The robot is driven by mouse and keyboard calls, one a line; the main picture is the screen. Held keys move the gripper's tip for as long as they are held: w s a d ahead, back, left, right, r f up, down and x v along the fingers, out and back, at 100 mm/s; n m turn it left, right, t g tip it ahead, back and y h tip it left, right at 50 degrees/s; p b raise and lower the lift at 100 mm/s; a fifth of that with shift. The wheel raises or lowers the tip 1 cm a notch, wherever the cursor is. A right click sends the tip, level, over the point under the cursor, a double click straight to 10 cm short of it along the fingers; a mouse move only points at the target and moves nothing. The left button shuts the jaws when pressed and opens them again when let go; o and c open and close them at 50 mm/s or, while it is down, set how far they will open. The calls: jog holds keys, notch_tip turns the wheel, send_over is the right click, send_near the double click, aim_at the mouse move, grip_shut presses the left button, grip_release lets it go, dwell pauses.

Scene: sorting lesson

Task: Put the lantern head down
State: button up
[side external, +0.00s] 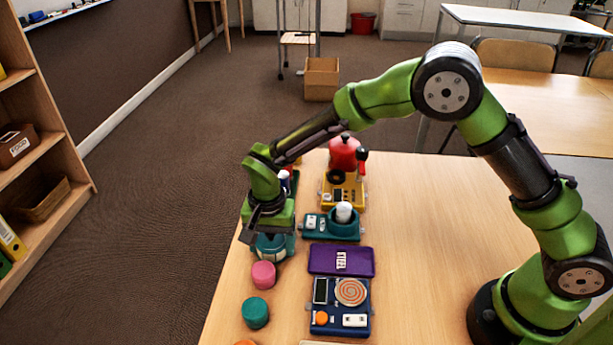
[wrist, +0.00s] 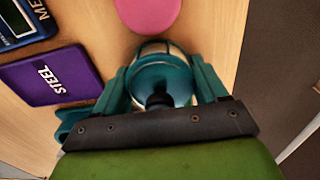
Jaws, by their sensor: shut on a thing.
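The lantern head is teal with pale panels. In the side view the lantern head (side external: 277,250) is under my gripper (side external: 270,235), near the table's left edge, behind the pink disc. In the wrist view the lantern head (wrist: 160,72) sits between the two teal fingers of my gripper (wrist: 165,90), which is shut on it. Its dark middle post faces the wrist camera. Its underside is hidden, so I cannot tell whether it touches the table.
A pink disc (side external: 263,274) and a green disc (side external: 255,312) lie in front. To the right are a purple STEEL plate (side external: 340,260), a blue scale (side external: 341,319) and a teal tray (side external: 331,225). A yellow device (side external: 343,190) stands behind. The table (side external: 425,230) is clear further right.

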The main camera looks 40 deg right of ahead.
jog(key=shift+f, duration=0.1)
jog(key=o, duration=1.1)
jog(key=shift+c, duration=0.2)
notch_tip(320, 180, up, 12)
jog(key=shift+f, duration=0.1)
jog(key=s+d+r+n+t+y, duration=0.25)
jog(key=s+d+r, duration=0.55)
jog(key=d+r, duration=0.4)
jog(key=s+d+n+t, duration=0.2)
jog(key=s+d+t, duration=0.2)
jog(key=s+d, duration=0.3)
jog(key=shift+s+r+t, duration=0.15)
jog(key=shift+s+t, duration=0.2)
jog(key=shift+s, duration=1.8)
